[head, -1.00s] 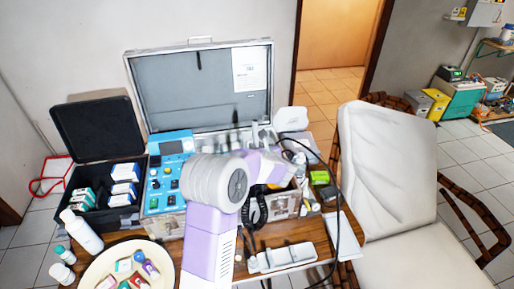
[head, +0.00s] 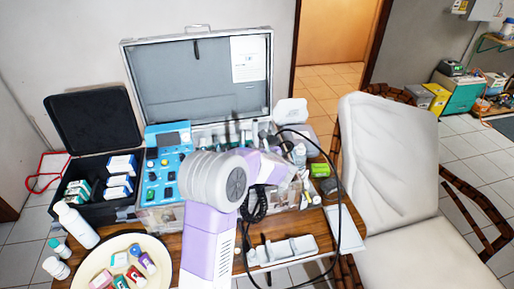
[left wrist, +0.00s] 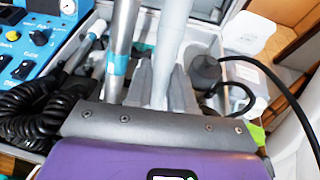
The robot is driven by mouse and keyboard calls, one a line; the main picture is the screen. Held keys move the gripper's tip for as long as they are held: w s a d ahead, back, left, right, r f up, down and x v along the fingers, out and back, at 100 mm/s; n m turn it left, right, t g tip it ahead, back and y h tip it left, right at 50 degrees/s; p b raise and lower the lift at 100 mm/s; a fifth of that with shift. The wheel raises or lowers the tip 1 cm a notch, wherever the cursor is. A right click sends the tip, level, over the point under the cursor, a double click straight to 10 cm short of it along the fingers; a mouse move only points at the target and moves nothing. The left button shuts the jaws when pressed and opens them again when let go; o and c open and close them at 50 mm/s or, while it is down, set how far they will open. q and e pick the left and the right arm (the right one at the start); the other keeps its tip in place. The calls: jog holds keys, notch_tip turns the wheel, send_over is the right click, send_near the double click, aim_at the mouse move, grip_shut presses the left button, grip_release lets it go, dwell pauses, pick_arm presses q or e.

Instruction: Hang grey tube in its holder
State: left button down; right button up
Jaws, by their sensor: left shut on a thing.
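My left gripper (left wrist: 163,88) is shut on the grey tube (left wrist: 169,38), a smooth pale grey shaft that rises between its two fingers in the left wrist view. In the head view my purple and grey left arm covers the front of the open case, and the fingertips and most of the tube are hidden. A metallic tube with a teal band (left wrist: 118,62) stands just left of the held tube. Several instruments stand in a row at the case's inner edge. I cannot tell which slot is the grey tube's holder. My right gripper is not in view.
The open silver case (head: 200,85) has a blue control panel (head: 168,165) at left. A black cable (head: 340,180) loops out on the right. A white tray (head: 283,250), a plate (head: 80,270) of small items and bottles crowd the table. A white chair (head: 385,160) stands right.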

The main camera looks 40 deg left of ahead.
pick_arm(q)
jog(key=shift+s+d+f+b, duration=0.15)
jog(key=shift+d+f+b, duration=0.05)
jog(key=shift+f+b, duration=0.5)
jog(key=shift+s+d+f+b, duration=0.15)
jog(key=shift+d+f+b, duration=0.05)
jog(key=shift+f+b, duration=0.45)
jog(key=c, duration=0.9)
grip_release()
jog(key=shift+p+v, duration=0.85)
jog(key=shift+v, duration=3.15)
